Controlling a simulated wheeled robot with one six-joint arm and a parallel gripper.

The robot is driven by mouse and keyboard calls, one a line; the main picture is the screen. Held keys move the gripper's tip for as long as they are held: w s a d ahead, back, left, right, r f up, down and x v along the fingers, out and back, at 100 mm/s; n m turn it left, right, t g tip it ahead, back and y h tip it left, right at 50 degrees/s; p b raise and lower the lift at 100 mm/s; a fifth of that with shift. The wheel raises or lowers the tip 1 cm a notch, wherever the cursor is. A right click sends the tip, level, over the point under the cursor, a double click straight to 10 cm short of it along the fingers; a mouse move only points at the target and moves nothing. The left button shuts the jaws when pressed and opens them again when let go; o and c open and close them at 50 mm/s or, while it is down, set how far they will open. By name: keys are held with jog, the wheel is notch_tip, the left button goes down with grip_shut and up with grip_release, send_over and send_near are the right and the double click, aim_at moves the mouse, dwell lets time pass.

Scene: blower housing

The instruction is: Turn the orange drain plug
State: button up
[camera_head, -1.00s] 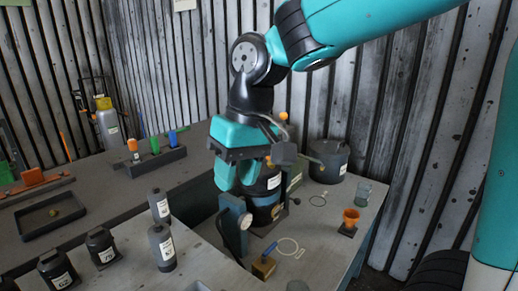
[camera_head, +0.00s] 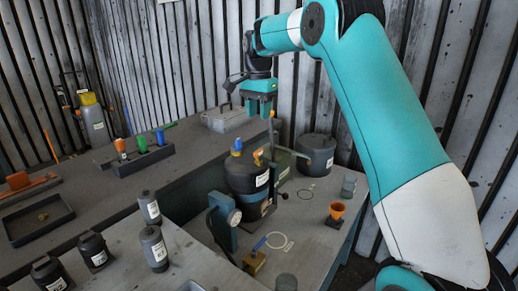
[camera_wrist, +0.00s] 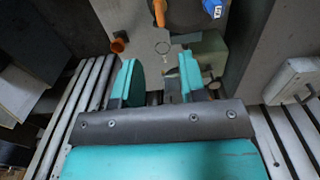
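A dark round housing (camera_head: 243,172) with a white label stands on the right-hand bench. A small orange part (camera_head: 258,155), possibly the drain plug, sits at its upper right side beside a blue cap (camera_head: 237,146). In the wrist view, an orange handle-like part (camera_wrist: 159,12) and a blue part (camera_wrist: 212,8) lie at the top edge, partly cut off. My gripper (camera_head: 262,112) is above and behind the housing, clear of it. In the wrist view my gripper (camera_wrist: 158,78) has its teal fingers apart with nothing between them.
A thin grey post (camera_head: 271,136) with a side arm stands just below my gripper. Several dark bottles (camera_head: 154,248) stand front left. A grey case (camera_head: 223,118) is behind.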

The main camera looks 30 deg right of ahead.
aim_at(258, 151)
notch_tip(258, 151, down, 12)
jog(key=shift+f+p, duration=0.1)
jog(key=shift+p, duration=0.45)
jog(key=shift+c, duration=0.4)
